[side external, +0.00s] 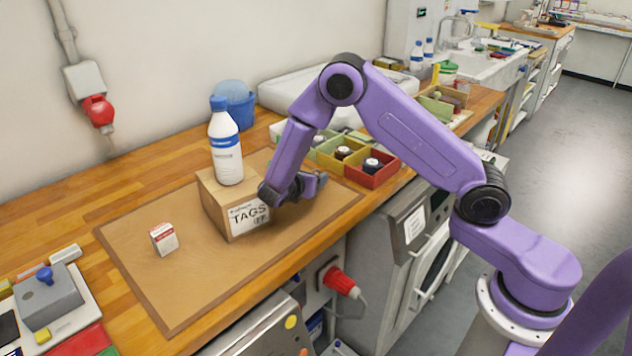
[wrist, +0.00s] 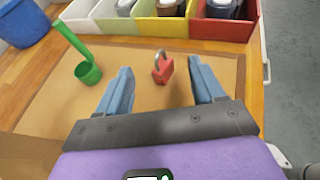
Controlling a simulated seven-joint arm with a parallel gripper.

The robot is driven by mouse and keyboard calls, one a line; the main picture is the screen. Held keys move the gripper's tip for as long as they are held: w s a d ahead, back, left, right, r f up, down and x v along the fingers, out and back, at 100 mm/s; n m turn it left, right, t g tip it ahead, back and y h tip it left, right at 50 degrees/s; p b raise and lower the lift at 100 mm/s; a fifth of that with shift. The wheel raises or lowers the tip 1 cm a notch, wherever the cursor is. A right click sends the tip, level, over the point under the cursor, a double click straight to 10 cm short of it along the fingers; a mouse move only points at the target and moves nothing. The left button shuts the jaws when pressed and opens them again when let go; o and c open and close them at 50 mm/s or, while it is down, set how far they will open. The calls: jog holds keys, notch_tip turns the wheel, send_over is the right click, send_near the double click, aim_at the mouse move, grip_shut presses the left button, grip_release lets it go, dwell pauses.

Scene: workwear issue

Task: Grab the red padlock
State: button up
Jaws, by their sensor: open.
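A small red padlock (wrist: 163,71) with a grey shackle stands on the brown mat (wrist: 45,115) in the wrist view. My gripper (wrist: 162,78) is open, with its two blue-grey fingers spread left and right of the padlock in that view. Nothing is between the fingers that I can see being touched; the padlock appears ahead of or between the fingertips. In the side view my gripper (side external: 312,184) is low over the mat, beside the cardboard TAGS box (side external: 240,215). The padlock is not visible in the side view, hidden by the arm or box.
A green ladle-like cup (wrist: 88,73) lies left of the padlock. Several coloured bins, including a red bin (side external: 374,174), stand behind. A white bottle (side external: 225,150) stands on the TAGS box. A small red-and-white carton (side external: 163,239) stands on clear mat at front left.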

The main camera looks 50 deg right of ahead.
jog(key=shift+f, duration=0.45)
jog(key=shift+f+x, duration=0.25)
jog(key=shift+x, duration=2.35)
jog(key=shift+a, duration=0.1)
grip_shut()
